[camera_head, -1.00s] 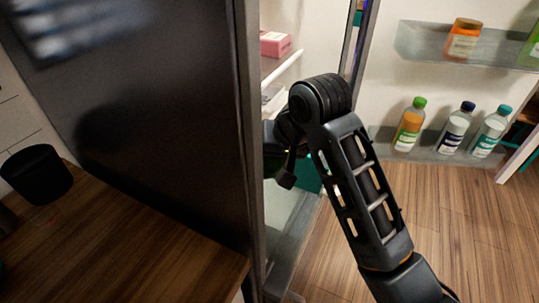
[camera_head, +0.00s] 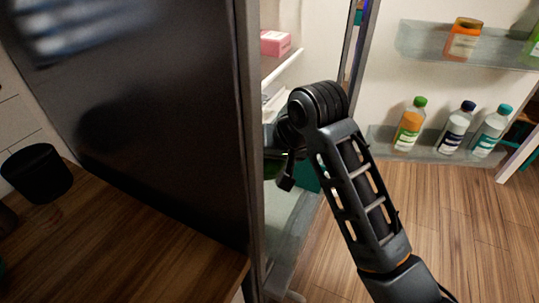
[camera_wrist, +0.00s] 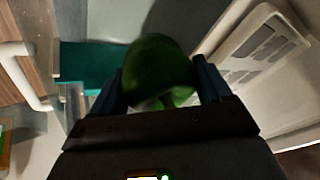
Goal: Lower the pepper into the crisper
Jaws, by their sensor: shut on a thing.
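A dark green pepper (camera_wrist: 158,68) is held between the two fingers of my gripper (camera_wrist: 161,88) in the wrist view. The fingers press on it from both sides. A pale, glassy bin or shelf (camera_head: 286,232), perhaps the crisper, is low in the open fridge. I cannot tell how far the pepper is from it.
A teal thing (camera_wrist: 85,66) lies beyond the pepper in the wrist view, with a white vented panel (camera_wrist: 262,50) at right. A pink box (camera_head: 275,43) sits on an upper shelf. The open door holds several bottles (camera_head: 410,124). The fridge's dark side (camera_head: 150,110) stands close left.

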